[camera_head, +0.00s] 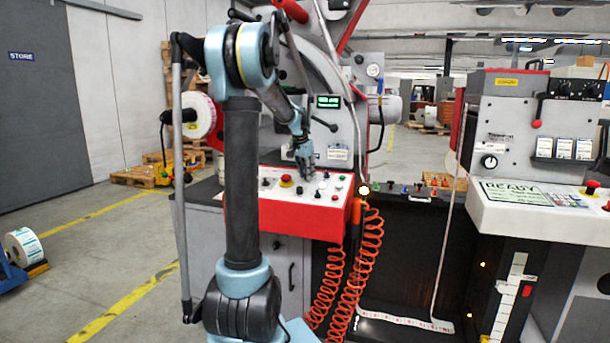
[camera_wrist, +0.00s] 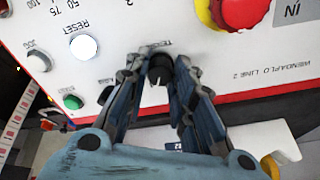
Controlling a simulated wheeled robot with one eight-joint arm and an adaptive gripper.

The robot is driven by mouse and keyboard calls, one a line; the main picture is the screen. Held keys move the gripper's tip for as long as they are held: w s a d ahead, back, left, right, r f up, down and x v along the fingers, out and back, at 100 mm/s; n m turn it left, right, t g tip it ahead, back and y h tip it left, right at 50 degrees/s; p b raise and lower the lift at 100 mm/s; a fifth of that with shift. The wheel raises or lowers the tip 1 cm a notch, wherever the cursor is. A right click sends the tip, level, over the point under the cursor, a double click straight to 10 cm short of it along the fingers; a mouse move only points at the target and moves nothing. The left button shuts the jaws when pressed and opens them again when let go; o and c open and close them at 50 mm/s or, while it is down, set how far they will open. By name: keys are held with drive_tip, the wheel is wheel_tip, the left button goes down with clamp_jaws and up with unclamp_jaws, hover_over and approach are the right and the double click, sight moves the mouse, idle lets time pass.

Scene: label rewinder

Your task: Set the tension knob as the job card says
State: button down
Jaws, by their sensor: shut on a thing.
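The tension knob (camera_wrist: 158,73) is a black knob on the white control panel, with a label partly reading "TENS" above it in the wrist view. My gripper (camera_wrist: 160,80) is around it, one finger on each side, shut on it. The knob's pointer and scale are mostly hidden by the fingers. In the head view my gripper (camera_head: 306,172) reaches down to the panel (camera_head: 310,208) on the red machine front. White cards (camera_head: 338,153) show on the machine face behind my gripper, too small to read.
A red emergency button (camera_wrist: 240,10) on a yellow ring is at the upper right in the wrist view. Orange coiled hoses (camera_head: 368,250) hang below the panel.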

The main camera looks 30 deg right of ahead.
drive_tip(key=shift+w+m, duration=0.1)
drive_tip(key=shift+m, duration=0.7)
drive_tip(key=shift+d, duration=0.1)
drive_tip(key=c, duration=1.4)
unclamp_jaws()
drive_tip(key=shift+o, duration=0.2)
drive_tip(key=v, duration=1.2)
drive_tip(key=shift+w, duration=0.1)
